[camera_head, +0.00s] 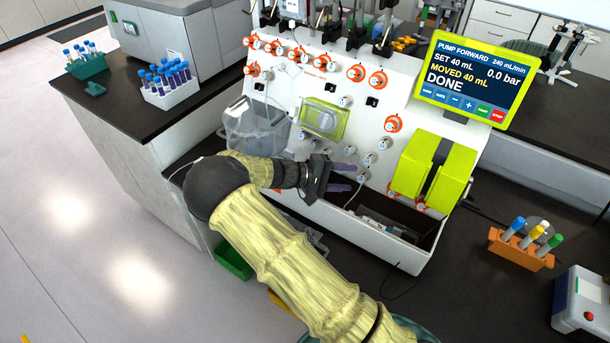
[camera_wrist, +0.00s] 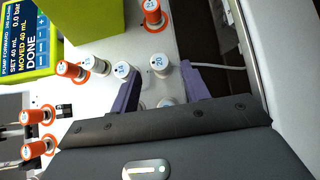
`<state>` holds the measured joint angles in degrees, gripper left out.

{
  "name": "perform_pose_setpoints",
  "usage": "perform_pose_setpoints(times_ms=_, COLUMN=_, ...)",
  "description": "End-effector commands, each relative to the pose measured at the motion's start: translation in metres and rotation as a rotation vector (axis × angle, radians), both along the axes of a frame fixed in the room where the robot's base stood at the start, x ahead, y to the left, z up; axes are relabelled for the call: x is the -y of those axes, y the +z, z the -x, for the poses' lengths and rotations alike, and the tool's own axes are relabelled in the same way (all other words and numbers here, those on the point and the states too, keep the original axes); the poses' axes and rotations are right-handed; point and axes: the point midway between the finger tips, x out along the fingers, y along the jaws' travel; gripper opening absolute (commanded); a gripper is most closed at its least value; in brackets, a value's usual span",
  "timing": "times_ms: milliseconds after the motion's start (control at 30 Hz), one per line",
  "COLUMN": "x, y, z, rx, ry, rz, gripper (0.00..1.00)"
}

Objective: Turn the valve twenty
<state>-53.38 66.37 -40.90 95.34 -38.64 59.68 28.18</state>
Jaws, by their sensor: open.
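Valve twenty is a white round knob marked 20 (camera_wrist: 159,65) on the panel of the white machine. In the wrist view it shows between the tips of my gripper's purple fingers (camera_wrist: 161,76). One finger is on each side, with a gap to the knob. In the head view my gripper (camera_head: 350,178) is open at the lower right part of the panel, with the white knob (camera_head: 363,176) just beyond its fingertips. I cannot tell how far the fingers reach past the knob's face.
Another white knob marked 14 (camera_wrist: 124,70) is close to the left finger in the wrist view. An orange-ringed knob (camera_wrist: 153,14) is above. The pump screen (camera_head: 467,80) reads DONE, moved 40 mL. Lime-green blocks (camera_head: 452,178) stand right of the valve. An open trough (camera_head: 400,215) lies below the panel.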

Motion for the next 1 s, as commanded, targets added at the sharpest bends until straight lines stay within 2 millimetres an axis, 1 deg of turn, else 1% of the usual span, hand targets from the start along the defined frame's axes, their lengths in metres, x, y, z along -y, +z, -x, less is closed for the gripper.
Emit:
perform_pose_setpoints(times_ms=33, x=-0.011, y=0.001, z=0.001, rx=0.003, ry=0.003, rz=-0.002, gripper=0.46)
perform_pose_setpoints(times_ms=100, x=-0.025, y=0.005, z=0.003, rx=0.003, ry=0.005, rz=-0.003, gripper=0.46)
perform_pose_setpoints(times_ms=500, x=-0.101, y=0.026, z=0.016, rx=0.001, ry=0.005, rz=-0.002, gripper=0.46)
perform_pose_setpoints(times_ms=600, x=-0.117, y=0.031, z=0.019, rx=0.002, ry=0.004, rz=-0.003, gripper=0.46)
perform_pose_setpoints(times_ms=700, x=-0.128, y=0.034, z=0.021, rx=-0.001, ry=0.003, rz=-0.002, gripper=0.46)
perform_pose_setpoints(times_ms=800, x=-0.133, y=0.037, z=0.023, rx=-0.002, ry=0.001, rz=0.0, gripper=0.46)
perform_pose_setpoints(times_ms=1000, x=-0.134, y=0.037, z=0.023, rx=-0.002, ry=0.001, rz=0.0, gripper=0.46)
